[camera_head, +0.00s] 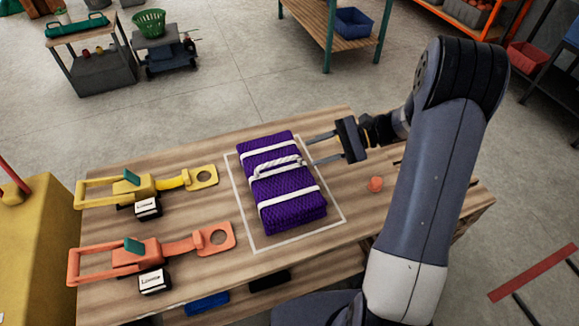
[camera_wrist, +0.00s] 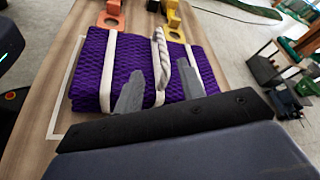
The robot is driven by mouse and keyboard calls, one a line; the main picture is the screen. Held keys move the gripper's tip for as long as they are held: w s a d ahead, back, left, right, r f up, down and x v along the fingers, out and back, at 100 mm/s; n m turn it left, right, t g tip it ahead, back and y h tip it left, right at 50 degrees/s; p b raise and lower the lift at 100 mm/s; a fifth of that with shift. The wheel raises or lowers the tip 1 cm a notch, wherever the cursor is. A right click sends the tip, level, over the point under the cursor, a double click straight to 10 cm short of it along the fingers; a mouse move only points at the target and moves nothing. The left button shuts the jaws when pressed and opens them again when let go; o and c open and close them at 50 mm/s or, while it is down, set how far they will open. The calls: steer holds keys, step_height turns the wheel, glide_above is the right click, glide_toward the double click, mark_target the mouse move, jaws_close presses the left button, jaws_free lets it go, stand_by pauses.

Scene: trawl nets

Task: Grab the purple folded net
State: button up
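The purple folded net (camera_head: 282,195) lies on the wooden table inside a white outlined rectangle. Two white straps wrap it, and a white rope handle (camera_head: 276,167) runs across its top between them. My gripper (camera_head: 312,148) is at the net's right side in the head view, its two fingers pointing toward the handle. In the wrist view my gripper (camera_wrist: 147,85) is open, with the rope handle (camera_wrist: 160,62) between and just beyond the fingertips. The purple net (camera_wrist: 130,60) also fills the middle there. Whether the fingers touch the handle cannot be told.
A yellow tool (camera_head: 150,187) and an orange tool (camera_head: 150,255) with labels lie left of the net. A yellow container (camera_head: 30,240) stands at the far left.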

mark_target(284, 160)
steer(key=x, duration=0.3)
steer(key=p+x, duration=0.1)
steer(key=x, duration=0.3)
steer(key=p+x, duration=0.1)
steer(key=x, duration=0.2)
steer(key=shift+w+a+f, duration=0.1)
steer(key=shift+w+a, duration=0.1)
steer(key=shift+a, duration=0.2)
steer(key=shift+c, duration=0.4)
jaws_close()
stand_by(0.5)
